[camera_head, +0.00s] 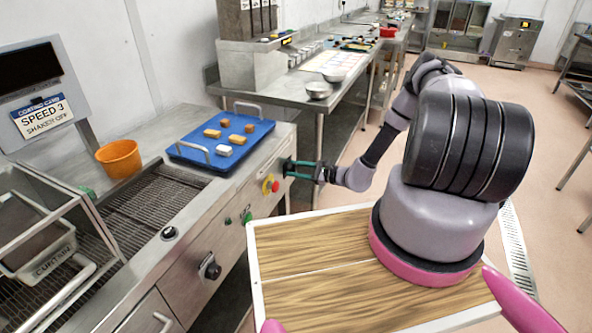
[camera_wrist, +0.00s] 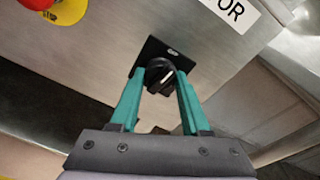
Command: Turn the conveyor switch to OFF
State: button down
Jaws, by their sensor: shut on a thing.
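The conveyor switch (camera_wrist: 160,78) is a black rotary knob with a white pointer line, on a black plate on the steel front panel. It shows in the wrist view between the teal fingers of my gripper (camera_wrist: 160,88). My fingers are closed on the knob from both sides. The label above it is partly cut off and shows only "OR". In the head view my gripper (camera_head: 290,170) is against the machine's front panel, and the knob is mostly hidden by the fingers. The switch's exact setting is too small to read.
A red emergency button on a yellow base (camera_head: 270,184) sits left of my gripper. Another black knob (camera_head: 209,267) is lower on the panel. A blue tray (camera_head: 220,163) with several pieces and an orange bowl (camera_head: 119,158) stand on top. The floor at right is open.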

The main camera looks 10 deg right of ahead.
jog(key=shift+n, duration=0.9)
jog(key=shift+c, duration=1.9)
grip_release()
jog(key=shift+s+d, duration=0.1)
jog(key=shift+d, duration=0.05)
jog(key=v, duration=1)
jog(key=shift+s+d, duration=0.15)
jog(key=shift+s, duration=0.1)
jog(key=shift+r, duration=0.1)
